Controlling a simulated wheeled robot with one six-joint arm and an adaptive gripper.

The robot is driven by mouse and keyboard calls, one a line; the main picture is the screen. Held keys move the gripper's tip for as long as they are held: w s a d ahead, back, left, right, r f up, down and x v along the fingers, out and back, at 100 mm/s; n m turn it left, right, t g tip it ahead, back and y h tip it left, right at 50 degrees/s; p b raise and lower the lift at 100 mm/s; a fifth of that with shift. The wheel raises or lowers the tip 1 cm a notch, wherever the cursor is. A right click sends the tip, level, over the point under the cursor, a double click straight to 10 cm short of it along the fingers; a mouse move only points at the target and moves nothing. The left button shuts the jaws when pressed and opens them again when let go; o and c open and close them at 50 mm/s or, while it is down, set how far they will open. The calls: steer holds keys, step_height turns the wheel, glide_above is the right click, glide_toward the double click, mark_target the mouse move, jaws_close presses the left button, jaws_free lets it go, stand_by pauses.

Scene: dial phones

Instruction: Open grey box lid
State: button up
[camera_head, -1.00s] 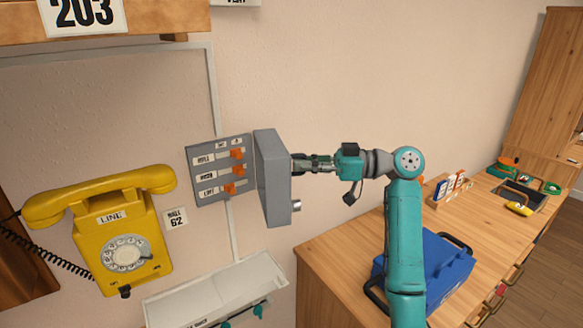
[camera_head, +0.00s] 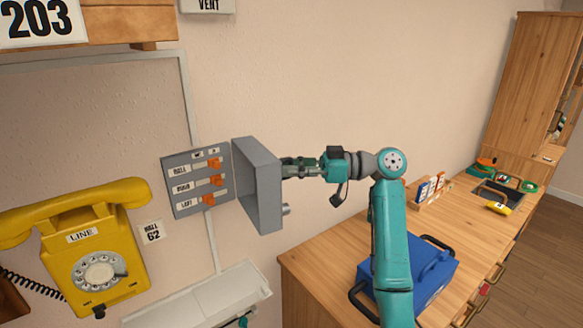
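The grey box on the wall has its lid (camera_head: 257,185) swung well out, so I see into the lid's hollow inner side. The lid has a small round knob (camera_head: 286,209) low on its right side. To the left of the lid, the grey switch panel (camera_head: 196,180) is exposed, with labelled rows and several orange switches (camera_head: 211,170). My gripper (camera_head: 287,168) is at the right side of the lid, at its outer face. The fingertips are small and partly hidden by the lid, so I cannot tell whether they grip it.
A yellow dial phone (camera_head: 95,262) hangs on the wall at lower left. A white box (camera_head: 205,300) is below the panel. A wooden counter (camera_head: 310,262) at right holds a blue case (camera_head: 435,268) and small items. Bare wall lies above the arm.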

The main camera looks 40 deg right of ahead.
stand_by(0.3)
steer(key=v, duration=1.2)
stand_by(0.3)
